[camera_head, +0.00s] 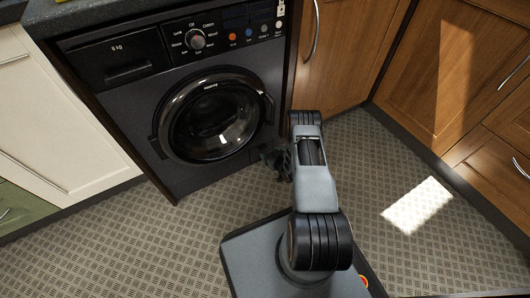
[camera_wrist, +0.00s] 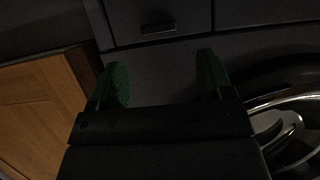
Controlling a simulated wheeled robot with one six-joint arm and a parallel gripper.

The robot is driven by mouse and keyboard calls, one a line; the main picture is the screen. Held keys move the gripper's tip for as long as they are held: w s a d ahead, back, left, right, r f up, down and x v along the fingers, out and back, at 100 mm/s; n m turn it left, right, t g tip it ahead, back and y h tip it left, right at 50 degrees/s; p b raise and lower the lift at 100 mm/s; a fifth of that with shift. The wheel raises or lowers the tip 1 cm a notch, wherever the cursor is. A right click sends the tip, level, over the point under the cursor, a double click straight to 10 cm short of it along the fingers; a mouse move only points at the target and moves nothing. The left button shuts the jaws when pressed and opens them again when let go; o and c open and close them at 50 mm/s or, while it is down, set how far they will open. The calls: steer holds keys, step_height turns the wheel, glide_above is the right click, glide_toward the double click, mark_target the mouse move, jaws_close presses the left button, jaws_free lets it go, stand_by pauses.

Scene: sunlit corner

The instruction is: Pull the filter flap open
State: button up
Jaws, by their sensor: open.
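The filter flap (camera_wrist: 185,14) is a dark rectangular panel low on the washing machine's front, at the top of the wrist view. Its small dark grip (camera_wrist: 158,28) lies near the flap's edge. In the head view I cannot make the flap out; my arm and gripper are in front of that corner. My gripper (camera_wrist: 164,80) is open and empty, its two green-padded fingertips apart. In the wrist view the grip lies beyond the fingertips, between them from side to side, with a visible gap. In the head view my gripper (camera_head: 277,162) is near the machine's lower right.
The dark washing machine (camera_head: 130,100) has a round door (camera_head: 212,115), shut, which also shows at the right of the wrist view (camera_wrist: 285,125). A wooden cabinet (camera_head: 345,50) stands right of it, a cream cabinet (camera_head: 55,120) left. The patterned floor (camera_head: 130,240) is clear.

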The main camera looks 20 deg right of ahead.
mark_target(263, 147)
steer(key=shift+b+x, duration=1.15)
steer(key=shift+x, duration=1.8)
